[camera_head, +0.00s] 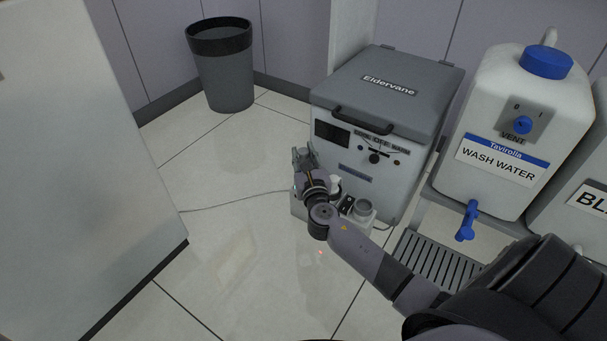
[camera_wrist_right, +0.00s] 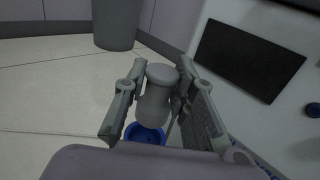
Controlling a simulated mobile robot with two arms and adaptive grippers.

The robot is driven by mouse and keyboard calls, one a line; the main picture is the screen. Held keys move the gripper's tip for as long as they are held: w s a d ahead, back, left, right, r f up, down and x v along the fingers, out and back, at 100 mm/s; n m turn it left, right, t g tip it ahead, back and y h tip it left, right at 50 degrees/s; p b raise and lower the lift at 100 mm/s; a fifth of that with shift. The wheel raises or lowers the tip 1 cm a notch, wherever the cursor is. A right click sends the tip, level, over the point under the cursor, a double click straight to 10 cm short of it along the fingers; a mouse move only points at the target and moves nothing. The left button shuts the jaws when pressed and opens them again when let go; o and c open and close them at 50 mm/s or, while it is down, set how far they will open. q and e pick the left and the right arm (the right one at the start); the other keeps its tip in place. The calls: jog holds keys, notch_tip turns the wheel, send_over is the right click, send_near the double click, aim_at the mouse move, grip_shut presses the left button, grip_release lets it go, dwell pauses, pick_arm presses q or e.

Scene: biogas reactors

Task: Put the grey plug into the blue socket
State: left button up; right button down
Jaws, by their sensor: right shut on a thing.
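My right gripper (camera_head: 304,157) reaches over the left end of a low pale socket box (camera_head: 371,223) on the floor. In the right wrist view my right gripper (camera_wrist_right: 158,100) is shut on the grey plug (camera_wrist_right: 156,97), a rounded cylinder between its two fingers. The blue socket (camera_wrist_right: 146,134) shows as a blue ring just below the plug's lower end. I cannot tell whether the plug touches it or is inside it. In the head view my arm hides the plug and most of the socket. My left gripper is not in view.
A grey-lidded Eldervane unit (camera_head: 386,95) stands right behind the box. A grey round fitting (camera_head: 363,208) is on the box's right end. A cable (camera_head: 235,201) runs left across clear floor. A bin (camera_head: 224,70) and a wash water container (camera_head: 510,125) stand farther off.

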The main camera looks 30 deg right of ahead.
jog(key=shift+f+b, duration=1.75)
jog(key=shift+f, duration=0.4)
jog(key=shift+f, duration=0.3)
jog(key=c, duration=1.3)
grip_release()
jog(key=shift+r, duration=0.15)
